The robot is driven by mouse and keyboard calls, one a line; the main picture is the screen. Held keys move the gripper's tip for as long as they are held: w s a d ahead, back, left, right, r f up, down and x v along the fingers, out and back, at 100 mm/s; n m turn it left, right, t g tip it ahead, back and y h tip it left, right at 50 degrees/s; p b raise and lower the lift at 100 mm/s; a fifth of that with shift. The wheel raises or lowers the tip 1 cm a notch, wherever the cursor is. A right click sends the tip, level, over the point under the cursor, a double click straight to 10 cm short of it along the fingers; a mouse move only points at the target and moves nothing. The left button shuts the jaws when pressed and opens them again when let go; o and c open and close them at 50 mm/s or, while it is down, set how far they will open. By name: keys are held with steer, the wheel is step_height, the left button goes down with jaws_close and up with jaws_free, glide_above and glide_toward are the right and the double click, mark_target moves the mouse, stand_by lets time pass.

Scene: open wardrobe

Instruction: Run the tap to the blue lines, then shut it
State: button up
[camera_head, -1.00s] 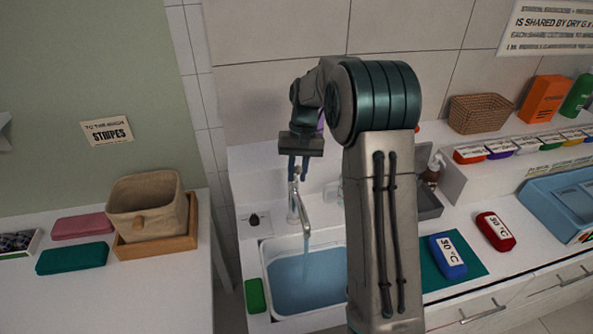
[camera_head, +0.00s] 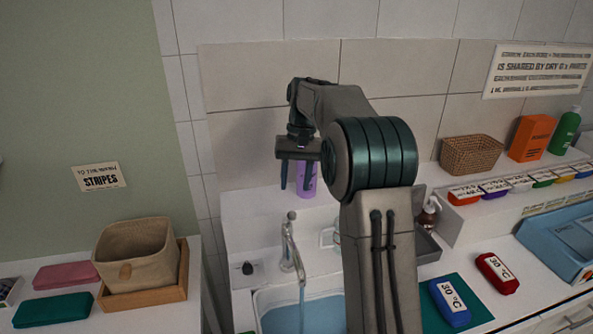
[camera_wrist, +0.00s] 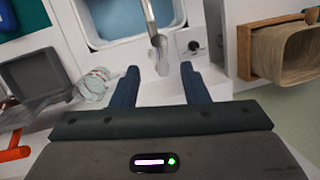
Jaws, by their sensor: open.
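The metal tap (camera_head: 289,258) stands behind the sink, and a thin stream of water (camera_head: 302,300) falls from its spout. The sink basin (camera_head: 257,297) holds blue-tinted water (camera_head: 318,318); its lower part is cut off by the frame. I cannot make out blue lines on its walls. My gripper (camera_head: 294,188) is open and empty, raised above the tap and clear of it, fingers pointing down. In the wrist view, the tap (camera_wrist: 152,22) shows beyond and between my open fingers (camera_wrist: 160,72), with part of the basin rim (camera_wrist: 82,28).
A purple bottle (camera_head: 307,179) stands behind my gripper. A small dark knob (camera_head: 248,268) sits left of the tap. A clear glass item (camera_wrist: 92,84) and a grey tray (camera_head: 427,246) lie to the tap's right. A fabric basket (camera_head: 135,253) stands on the left counter.

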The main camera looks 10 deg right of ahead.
steer(key=shift+v, duration=1.65)
steer(key=shift+n, duration=0.3)
jaws_close()
steer(key=shift+s+a+f+n+t+h+b, duration=0.4)
steer(key=shift+f+n, duration=0.9)
steer(key=shift+n, duration=0.85)
steer(key=shift+s+a+f+n+t+h+b, duration=0.3)
steer(key=shift+f+n+b, duration=0.25)
steer(key=shift+f+n, duration=1.2)
steer(key=shift+s+a+f+n+t+h+b, duration=0.25)
steer(key=shift+a+f+n+t+b, duration=0.4)
steer(key=shift+n, duration=1.95)
steer(key=shift+d+f+g, duration=0.1)
steer(key=shift+d+g, duration=0.15)
